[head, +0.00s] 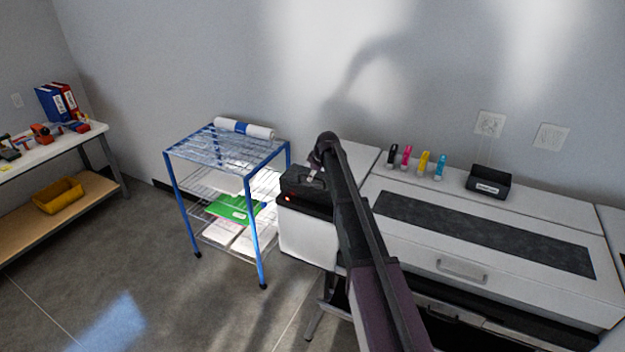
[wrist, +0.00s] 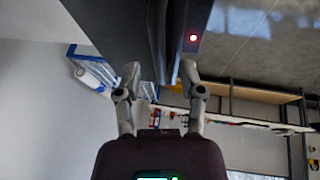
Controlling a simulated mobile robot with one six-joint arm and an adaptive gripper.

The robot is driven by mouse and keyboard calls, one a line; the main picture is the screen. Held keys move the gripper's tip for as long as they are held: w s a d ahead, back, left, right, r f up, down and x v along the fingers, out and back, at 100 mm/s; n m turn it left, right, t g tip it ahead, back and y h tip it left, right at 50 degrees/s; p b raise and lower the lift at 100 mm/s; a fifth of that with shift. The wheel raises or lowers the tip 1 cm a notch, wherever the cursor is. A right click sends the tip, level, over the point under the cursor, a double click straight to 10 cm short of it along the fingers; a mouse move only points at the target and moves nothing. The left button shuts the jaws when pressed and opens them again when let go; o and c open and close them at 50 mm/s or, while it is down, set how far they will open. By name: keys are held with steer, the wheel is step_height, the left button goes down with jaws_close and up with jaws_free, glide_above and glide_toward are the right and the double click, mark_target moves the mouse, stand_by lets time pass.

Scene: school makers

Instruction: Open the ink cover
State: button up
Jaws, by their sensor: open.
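The ink cover looks to be part of the black unit (head: 296,180) at the left end of the large white printer (head: 480,253). Its lid appears closed, but my arm hides part of it. A red light (head: 290,198) glows on its front. In the wrist view the dark unit (wrist: 115,30) fills the top, with the red light (wrist: 193,38) beside a dark ridge (wrist: 166,45). My gripper (wrist: 160,72) is open, its two fingers on either side of the ridge. I cannot tell whether they touch it. In the head view my gripper (head: 316,173) is at the black unit.
Several ink cartridges (head: 424,162) and a black tray (head: 488,182) stand on the printer top. A blue wire cart (head: 176,204) stands close on the left, with a paper roll (head: 258,132) on top. A workbench (head: 50,150) is far left. Floor between is clear.

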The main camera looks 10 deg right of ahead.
steer(key=shift+w+f, duration=0.15)
steer(key=shift+f, duration=0.1)
steer(key=shift+c, duration=0.2)
steer(key=shift+a, duration=0.1)
jaws_close()
steer(key=shift+w+r, duration=0.1)
